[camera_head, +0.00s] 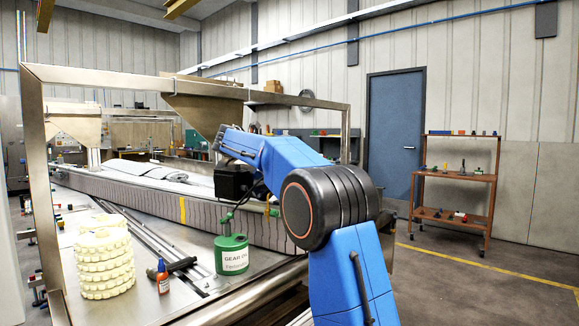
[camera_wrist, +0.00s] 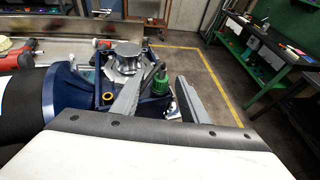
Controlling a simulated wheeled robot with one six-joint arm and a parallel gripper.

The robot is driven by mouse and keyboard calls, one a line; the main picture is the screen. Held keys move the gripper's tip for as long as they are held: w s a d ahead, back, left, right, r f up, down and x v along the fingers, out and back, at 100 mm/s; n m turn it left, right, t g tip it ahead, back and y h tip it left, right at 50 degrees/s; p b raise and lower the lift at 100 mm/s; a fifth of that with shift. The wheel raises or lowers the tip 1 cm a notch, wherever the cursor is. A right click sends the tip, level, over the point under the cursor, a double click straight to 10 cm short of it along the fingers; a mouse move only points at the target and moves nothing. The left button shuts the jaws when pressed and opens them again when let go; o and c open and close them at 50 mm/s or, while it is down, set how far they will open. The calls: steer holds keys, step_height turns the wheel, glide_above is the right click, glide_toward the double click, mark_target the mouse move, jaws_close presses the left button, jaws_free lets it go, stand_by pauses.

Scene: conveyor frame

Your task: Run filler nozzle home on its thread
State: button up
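A green can marked GEAR OIL (camera_head: 232,258) stands upright on the metal bench top in the head view. A thin dark green spout-like part (camera_head: 229,214) rises above it, just below the dark end of my arm. The fingertips are not clear in that view. In the wrist view my gripper (camera_wrist: 159,76) shows two grey fingers spread apart. A green piece with a dark tip (camera_wrist: 160,82) shows between them, nearer the left finger. I cannot tell whether it lies between the fingers or beyond them, or whether it is the nozzle. The thread is not discernible.
A stack of cream ring-like parts (camera_head: 104,262) and a small orange bottle (camera_head: 162,277) stand left of the can. The conveyor (camera_head: 130,190) runs behind. In the wrist view a blue motor-like housing (camera_wrist: 68,90) lies close left of the fingers.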

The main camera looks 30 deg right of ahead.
steer(key=shift+r, duration=0.1)
steer(key=v, duration=1.7)
steer(key=s+d+f+m+t+y, duration=0.1)
steer(key=s+d+f+m+y, duration=0.2)
steer(key=s+f, duration=0.6)
steer(key=s+d+f+m+y, duration=0.1)
steer(key=s+f+m+y, duration=0.4)
steer(key=s, duration=0.8)
steer(key=s+a+f+m+y, duration=0.2)
steer(key=s+f+m, duration=0.2)
steer(key=s+f, duration=0.5)
steer(key=s+a+f+m+t+y, duration=0.1)
steer(key=s+a+f+m, duration=0.2)
steer(key=s+f, duration=0.6)
steer(key=s+a+f+m+y, duration=0.2)
steer(key=s+f+m, duration=0.3)
steer(key=s+f, duration=0.4)
steer(key=shift+s+a+f+y, duration=0.25)
steer(key=shift+a+f, duration=0.25)
steer(key=shift+f, duration=0.25)
